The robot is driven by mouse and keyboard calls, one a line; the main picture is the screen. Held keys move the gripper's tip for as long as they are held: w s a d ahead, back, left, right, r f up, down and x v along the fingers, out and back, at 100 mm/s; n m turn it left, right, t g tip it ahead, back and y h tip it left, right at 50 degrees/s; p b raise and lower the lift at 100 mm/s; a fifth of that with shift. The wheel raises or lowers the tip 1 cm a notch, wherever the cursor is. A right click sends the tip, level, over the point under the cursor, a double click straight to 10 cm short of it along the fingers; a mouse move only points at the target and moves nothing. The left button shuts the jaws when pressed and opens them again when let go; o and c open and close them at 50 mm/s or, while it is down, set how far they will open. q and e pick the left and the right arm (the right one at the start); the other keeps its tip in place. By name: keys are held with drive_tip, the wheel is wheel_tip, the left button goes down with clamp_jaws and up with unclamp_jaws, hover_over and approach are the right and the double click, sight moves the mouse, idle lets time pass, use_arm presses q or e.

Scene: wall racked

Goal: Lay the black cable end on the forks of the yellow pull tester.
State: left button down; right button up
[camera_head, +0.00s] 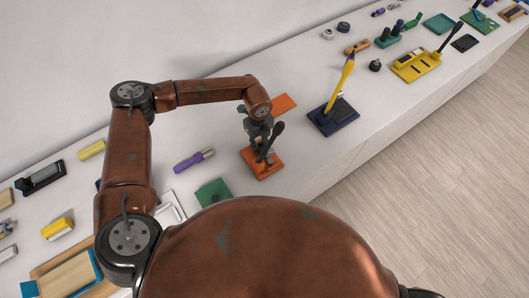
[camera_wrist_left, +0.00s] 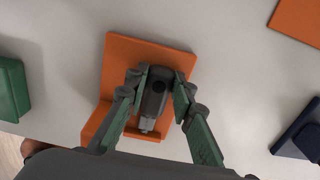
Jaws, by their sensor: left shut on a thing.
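My left gripper (camera_head: 264,146) is over the orange stand (camera_head: 265,169). In the left wrist view the left gripper (camera_wrist_left: 158,88) has its fingers on both sides of a dark grey block (camera_wrist_left: 153,105) with a round black spot, over the orange base (camera_wrist_left: 150,50). I cannot tell whether this block is the black cable end or part of the stand. A black paddle-like handle (camera_head: 275,133) shows beside the fingers. A yellow device with a black lever (camera_head: 416,66), possibly the pull tester, stands far up the bench at right. Its forks are too small to make out. My right gripper is out of view.
A blue base with a yellow lever (camera_head: 342,92) stands right of the orange stand. A purple-handled tool (camera_head: 193,159) and a green block (camera_head: 213,193) lie to its left. An orange plate (camera_head: 284,104) lies behind. The bench's front edge is close at right.

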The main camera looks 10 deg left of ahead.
use_arm(q)
drive_tip(key=shift+r+p, duration=0.75)
drive_tip(key=shift+r, duration=0.45)
drive_tip(key=shift+r+p, duration=0.95)
drive_tip(key=shift+r, duration=0.9)
